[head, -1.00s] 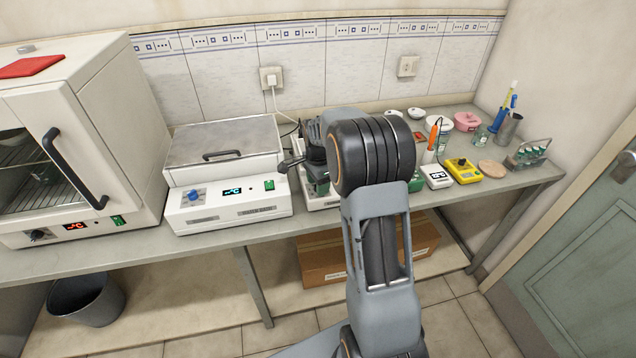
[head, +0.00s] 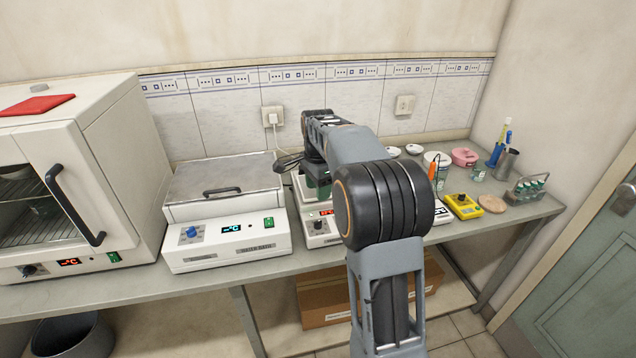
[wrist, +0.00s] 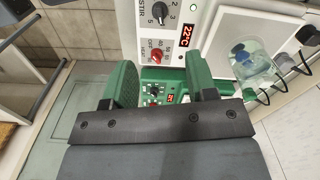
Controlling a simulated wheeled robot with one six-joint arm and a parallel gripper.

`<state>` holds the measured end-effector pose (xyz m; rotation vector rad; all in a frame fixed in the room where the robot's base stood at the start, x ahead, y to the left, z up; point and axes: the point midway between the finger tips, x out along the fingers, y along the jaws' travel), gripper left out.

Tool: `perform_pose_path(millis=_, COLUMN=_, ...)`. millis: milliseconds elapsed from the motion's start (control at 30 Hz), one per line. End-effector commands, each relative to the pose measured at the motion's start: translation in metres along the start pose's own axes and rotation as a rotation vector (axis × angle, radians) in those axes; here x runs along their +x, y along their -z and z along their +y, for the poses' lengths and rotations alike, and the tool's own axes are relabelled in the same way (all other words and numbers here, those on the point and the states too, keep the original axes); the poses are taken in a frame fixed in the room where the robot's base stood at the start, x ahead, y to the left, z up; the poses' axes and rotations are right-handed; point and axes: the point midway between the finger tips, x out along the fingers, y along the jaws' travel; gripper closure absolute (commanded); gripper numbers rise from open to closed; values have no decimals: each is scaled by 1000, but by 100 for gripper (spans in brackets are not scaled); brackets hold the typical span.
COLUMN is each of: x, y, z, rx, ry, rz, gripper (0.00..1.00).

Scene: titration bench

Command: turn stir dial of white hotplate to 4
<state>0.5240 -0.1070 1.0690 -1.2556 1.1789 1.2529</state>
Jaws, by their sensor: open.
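The white hotplate (head: 310,235) stands on the bench behind my arm; part of its front with a red display and a dark dial shows in the head view. A red heat knob (wrist: 156,58) and a display (wrist: 187,34) reading 22°C are nearby. My gripper (wrist: 160,75) is open and empty, its two green fingers apart below the heat knob. It shows partly in the head view (head: 318,184), over the hotplate.
A green device (wrist: 155,88) with small knobs shows between and behind my fingers. A glass vessel with bluish contents (wrist: 252,62) stands on a white plate to the right. The water bath (head: 225,245) is left of the hotplate; a yellow meter (head: 463,206) is to the right.

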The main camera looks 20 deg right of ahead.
Motion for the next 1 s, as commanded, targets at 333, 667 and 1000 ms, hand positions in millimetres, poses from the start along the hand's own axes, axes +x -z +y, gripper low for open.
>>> perform_pose_path(millis=333, x=-16, y=0, z=0, rx=0, ry=-1, rz=0, gripper=48)
perform_pose_path(millis=667, x=-15, y=0, z=0, rx=0, ry=-1, rz=0, gripper=48)
perform_pose_path(millis=1000, x=-4, y=1, z=-2, rx=-237, ry=21, rz=9, gripper=48)
